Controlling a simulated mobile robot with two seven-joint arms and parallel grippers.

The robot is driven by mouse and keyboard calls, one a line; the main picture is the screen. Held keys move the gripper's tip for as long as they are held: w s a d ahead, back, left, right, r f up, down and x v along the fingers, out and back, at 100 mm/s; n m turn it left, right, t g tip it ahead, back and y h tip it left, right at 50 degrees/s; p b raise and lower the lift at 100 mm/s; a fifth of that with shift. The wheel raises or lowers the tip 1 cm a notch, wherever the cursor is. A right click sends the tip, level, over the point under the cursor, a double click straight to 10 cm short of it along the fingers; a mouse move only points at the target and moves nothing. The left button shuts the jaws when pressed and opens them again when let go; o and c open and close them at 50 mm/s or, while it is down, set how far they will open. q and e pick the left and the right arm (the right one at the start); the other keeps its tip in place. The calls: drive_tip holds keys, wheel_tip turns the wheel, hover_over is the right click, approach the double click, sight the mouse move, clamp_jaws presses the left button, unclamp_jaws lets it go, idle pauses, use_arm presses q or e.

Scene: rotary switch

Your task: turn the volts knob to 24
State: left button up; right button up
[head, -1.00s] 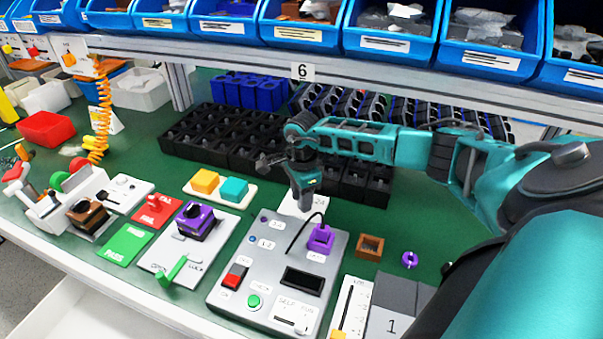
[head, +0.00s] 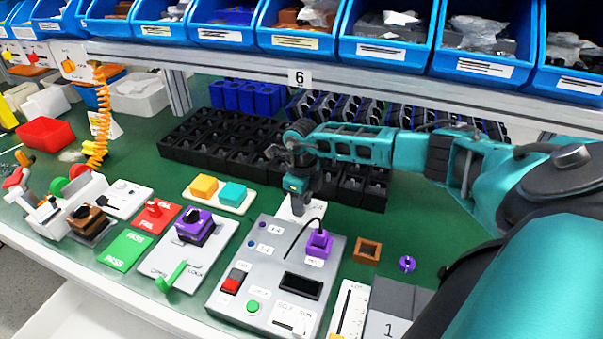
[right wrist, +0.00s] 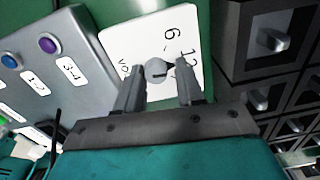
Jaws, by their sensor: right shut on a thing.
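The volts knob (right wrist: 155,70) is a small round grey knob with a dark pointer mark, on a white plate (right wrist: 112,42). The plate shows 6, 12 and part of a VO... label; the mark points roughly toward the 12. No 24 is readable now. My right gripper (right wrist: 158,82) has one finger on each side of the knob and is shut on it. In the head view my right gripper (head: 299,205) reaches down over the plate (head: 286,211), hiding the knob and most of the plate. My left gripper is not in view.
A grey test box (head: 265,262) with a purple plug (head: 319,243) and black cable stands just in front of the plate. Black bins (head: 225,138) stand close behind. A brown square (head: 367,250) lies to the right, with bare green mat around it.

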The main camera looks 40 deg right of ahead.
drive_tip(key=m, duration=0.3)
drive_tip(key=a+m, duration=0.1)
drive_tip(key=m, duration=0.1)
drive_tip(key=shift+s+f, duration=0.2)
drive_tip(key=shift+s, duration=0.1)
drive_tip(key=shift+w+r+m, duration=0.1)
drive_tip(key=shift+m, duration=1.7)
drive_tip(key=shift+w, duration=0.1)
drive_tip(key=o, duration=0.9)
drive_tip(key=shift+w+r, duration=0.1)
drive_tip(key=shift+c, duration=0.2)
drive_tip(key=shift+d, duration=0.15)
drive_tip(key=shift+r, duration=0.1)
